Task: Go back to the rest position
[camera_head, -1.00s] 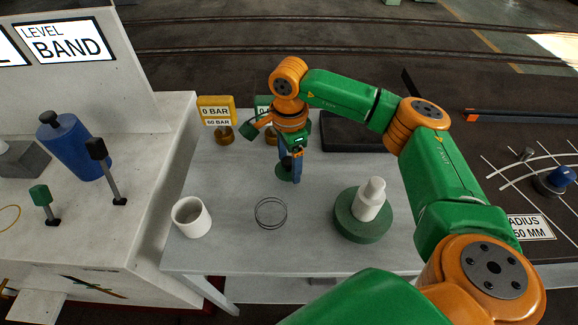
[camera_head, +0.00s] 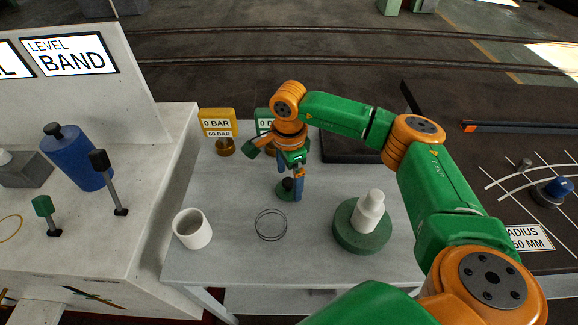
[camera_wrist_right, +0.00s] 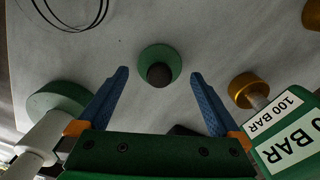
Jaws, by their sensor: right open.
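My right gripper (camera_head: 297,186) reaches over the light grey table (camera_head: 240,260) with its fingers pointing down. In the right wrist view its two blue fingers (camera_wrist_right: 160,95) stand wide apart and nothing is held between them. A small green disc with a dark knob (camera_head: 287,189) is on the table beside the fingertips; in the right wrist view the green disc (camera_wrist_right: 160,55) lies ahead of the gap between the fingers. My left gripper does not show.
A white cup (camera_head: 192,229), thin wire rings (camera_head: 271,225) and a green round base with a white stepped piece (camera_head: 362,228) stand on the table. Yellow (camera_head: 217,123) and green gauge signs stand behind. A panel with levers (camera_head: 107,180) is left.

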